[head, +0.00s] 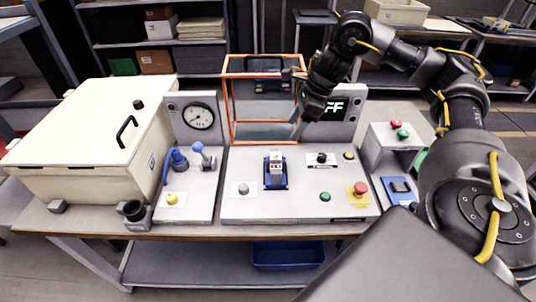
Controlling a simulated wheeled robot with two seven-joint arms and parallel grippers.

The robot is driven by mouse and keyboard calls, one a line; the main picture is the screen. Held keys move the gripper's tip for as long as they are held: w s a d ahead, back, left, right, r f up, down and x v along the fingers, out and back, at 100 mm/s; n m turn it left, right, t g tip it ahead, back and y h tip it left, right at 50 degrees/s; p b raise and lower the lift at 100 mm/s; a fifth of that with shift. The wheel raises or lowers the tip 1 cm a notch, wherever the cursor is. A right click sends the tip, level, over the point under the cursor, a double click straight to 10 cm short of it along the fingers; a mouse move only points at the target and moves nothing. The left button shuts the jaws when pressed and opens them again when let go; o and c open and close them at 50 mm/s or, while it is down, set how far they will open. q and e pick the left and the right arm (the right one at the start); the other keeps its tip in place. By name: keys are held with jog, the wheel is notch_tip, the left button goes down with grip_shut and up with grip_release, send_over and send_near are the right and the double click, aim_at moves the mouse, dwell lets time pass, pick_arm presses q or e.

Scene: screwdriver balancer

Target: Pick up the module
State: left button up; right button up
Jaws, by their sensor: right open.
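A small light-grey block, which looks like the module (276,168), stands upright in a blue holder (275,186) on the middle grey console. My right gripper (299,128) is open. It hangs above and behind the console, up and to the right of the block, apart from it, and overlaps the right edge of the orange-framed enclosure in the picture. Its fingers are small and dark, so their detail is hard to make out. My left gripper is not in view.
The orange-framed clear enclosure (232,105) stands behind the block. Buttons, including a red one (361,188), sit right of it. A display (346,108) is behind. A gauge panel (198,117) and a large cream lidded box (85,140) stand left. A blue bin (288,256) is below.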

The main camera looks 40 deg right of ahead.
aim_at(276, 155)
jog(key=b+x, duration=0.1)
jog(key=x, duration=0.2)
jog(key=b+x, duration=0.1)
jog(key=x, duration=0.3)
jog(key=b+x, duration=0.1)
jog(key=x, duration=0.3)
jog(key=shift+s+a+r, duration=0.1)
jog(key=shift+a, duration=0.15)
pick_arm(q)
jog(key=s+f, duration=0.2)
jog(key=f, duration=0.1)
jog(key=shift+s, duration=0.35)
pick_arm(e)
grip_shut()
jog(key=shift+r, duration=0.15)
